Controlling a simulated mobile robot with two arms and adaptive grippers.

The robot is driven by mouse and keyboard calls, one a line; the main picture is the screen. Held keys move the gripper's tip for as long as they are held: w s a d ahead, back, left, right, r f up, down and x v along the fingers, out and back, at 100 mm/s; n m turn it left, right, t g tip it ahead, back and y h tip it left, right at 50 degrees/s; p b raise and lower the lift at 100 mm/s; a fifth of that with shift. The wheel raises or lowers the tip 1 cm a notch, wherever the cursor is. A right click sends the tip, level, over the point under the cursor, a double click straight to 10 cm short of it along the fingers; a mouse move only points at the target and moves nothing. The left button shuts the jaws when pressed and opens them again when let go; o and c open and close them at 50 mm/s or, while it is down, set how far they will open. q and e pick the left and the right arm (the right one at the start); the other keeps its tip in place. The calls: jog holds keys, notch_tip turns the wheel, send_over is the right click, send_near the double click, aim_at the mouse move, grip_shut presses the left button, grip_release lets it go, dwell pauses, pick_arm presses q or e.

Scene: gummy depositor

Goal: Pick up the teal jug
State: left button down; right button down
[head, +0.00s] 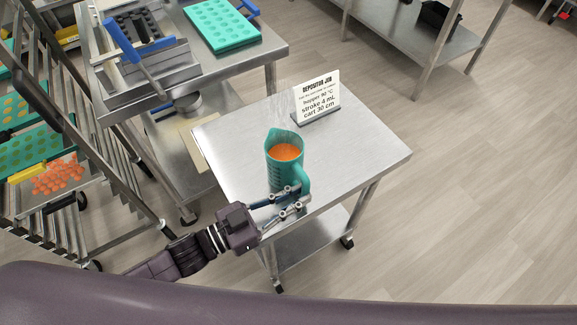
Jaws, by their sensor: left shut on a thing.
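The teal jug (283,163) stands upright at the front part of a small steel table (360,155) in the head view. It holds an orange liquid, and pale wisps rise above it. Its handle faces the front right. My left gripper (291,198) reaches in from the lower left and is shut on the jug at its handle side. The fingers partly cover the jug's lower part, and the exact contact is hard to see. I cannot tell whether the jug's base touches the table. My right gripper is not in view.
A sign card (318,97) stands behind the jug on the same table. A steel depositor cart (165,75) with a teal mold tray (221,26) is at the upper left. A tray rack (75,150) stands at the left. The table's right side is clear.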

pick_arm(q)
notch_tip(320, 180, up, 20)
jog(key=p, duration=0.1)
jog(key=shift+r, duration=0.15)
dwell(0.6)
jog(key=c, duration=2.5)
grip_release()
jog(key=shift+c, duration=0.2)
grip_shut()
